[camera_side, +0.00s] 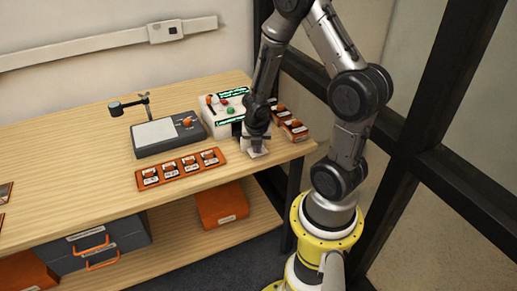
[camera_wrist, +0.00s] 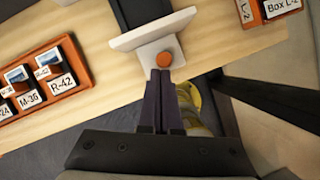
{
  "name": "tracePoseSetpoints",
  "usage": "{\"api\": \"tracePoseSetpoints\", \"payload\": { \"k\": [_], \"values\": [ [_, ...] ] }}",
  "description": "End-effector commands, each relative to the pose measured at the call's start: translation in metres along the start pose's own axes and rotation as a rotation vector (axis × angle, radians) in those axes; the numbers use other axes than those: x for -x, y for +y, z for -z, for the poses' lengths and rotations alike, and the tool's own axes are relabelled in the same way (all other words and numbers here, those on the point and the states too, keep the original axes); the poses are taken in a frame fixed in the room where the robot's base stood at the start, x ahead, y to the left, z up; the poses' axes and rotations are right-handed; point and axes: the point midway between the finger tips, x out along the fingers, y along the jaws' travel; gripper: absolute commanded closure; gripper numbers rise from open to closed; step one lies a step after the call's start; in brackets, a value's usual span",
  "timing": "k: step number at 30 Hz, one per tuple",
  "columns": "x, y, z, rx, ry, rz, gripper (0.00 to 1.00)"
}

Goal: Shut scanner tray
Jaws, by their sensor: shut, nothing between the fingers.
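The scanner is a white box (camera_side: 224,108) with green lit displays and coloured buttons on the table at the back right. The scanner tray's white front panel (camera_wrist: 150,32) with an orange knob (camera_wrist: 165,58) shows in the wrist view, with a dark slab behind it. In the side view a white panel (camera_side: 254,153) stands out in front of the scanner, near the table's front edge. My gripper (camera_wrist: 165,75) is shut and empty, its fingertips right at the knob; I cannot tell if they touch. In the side view my gripper (camera_side: 257,139) hides part of the tray.
An orange rack (camera_side: 180,169) of labelled pieces lies left of the tray; it also shows in the wrist view (camera_wrist: 75,68). Orange boxes (camera_side: 294,131) stand close on the right. A dark device (camera_side: 166,133) with a lamp is further left. The table's left half is mostly clear.

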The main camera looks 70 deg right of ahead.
Motion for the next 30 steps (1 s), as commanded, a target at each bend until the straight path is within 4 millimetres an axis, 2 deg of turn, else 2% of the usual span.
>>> {"api": "tracePoseSetpoints", "payload": {
  "k": [15, 21, 30],
  "values": [
    [-0.025, 0.035, -0.064, -0.003, -0.001, 0.001, 1.0],
    [-0.03, 0.04, -0.074, -0.002, 0.0, 0.0, 1.0],
    [-0.03, 0.041, -0.076, -0.002, -0.003, -0.001, 1.0]
  ]
}}
